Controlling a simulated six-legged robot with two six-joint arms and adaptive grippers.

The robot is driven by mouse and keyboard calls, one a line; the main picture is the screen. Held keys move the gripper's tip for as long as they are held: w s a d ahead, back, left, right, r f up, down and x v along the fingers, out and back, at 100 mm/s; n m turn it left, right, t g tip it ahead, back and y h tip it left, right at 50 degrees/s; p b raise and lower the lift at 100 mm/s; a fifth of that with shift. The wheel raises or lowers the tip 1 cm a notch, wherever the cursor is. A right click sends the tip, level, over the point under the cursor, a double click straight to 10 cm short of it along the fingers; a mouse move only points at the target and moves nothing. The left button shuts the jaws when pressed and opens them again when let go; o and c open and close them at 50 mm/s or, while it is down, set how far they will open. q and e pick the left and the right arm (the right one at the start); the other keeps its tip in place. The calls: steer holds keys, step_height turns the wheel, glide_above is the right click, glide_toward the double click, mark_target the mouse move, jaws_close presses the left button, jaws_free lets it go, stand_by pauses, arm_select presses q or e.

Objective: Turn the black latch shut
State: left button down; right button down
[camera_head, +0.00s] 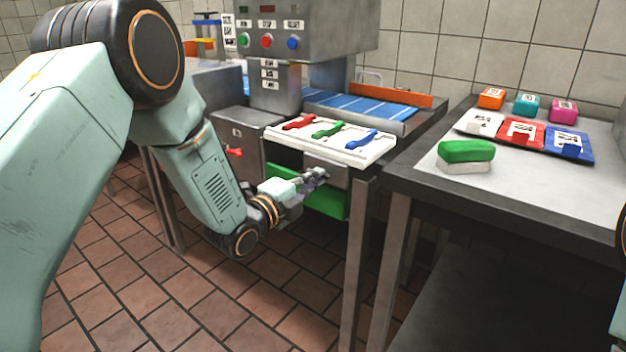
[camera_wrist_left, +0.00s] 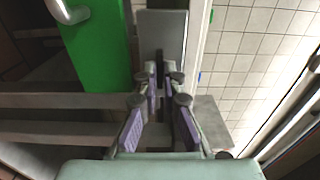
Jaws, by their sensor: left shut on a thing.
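My left gripper (camera_head: 320,175) is at the front of the machine, just below the white tray and beside the green panel (camera_head: 328,203). In the left wrist view the two fingers (camera_wrist_left: 160,78) are close together on a small dark piece, which I take to be the black latch (camera_wrist_left: 160,68). The fingers hide most of it, so I cannot tell its angle. A grey plate (camera_wrist_left: 162,32) lies right behind the fingertips. The green panel also shows in the left wrist view (camera_wrist_left: 100,48), left of the fingers, with a silver handle (camera_wrist_left: 68,10). My right gripper is out of view.
The white tray (camera_head: 378,155) above holds red, green and blue levers. A red handle (camera_head: 234,152) is on the machine's left front. The right table (camera_head: 560,190) carries a green and white block (camera_head: 466,152), colored cards and small blocks. Table legs stand close by.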

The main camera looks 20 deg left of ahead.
arm_select(q)
steer(key=shift+n+p, duration=3.65)
steer(key=shift+n, duration=5.15)
steer(key=c, duration=1.5)
jaws_free()
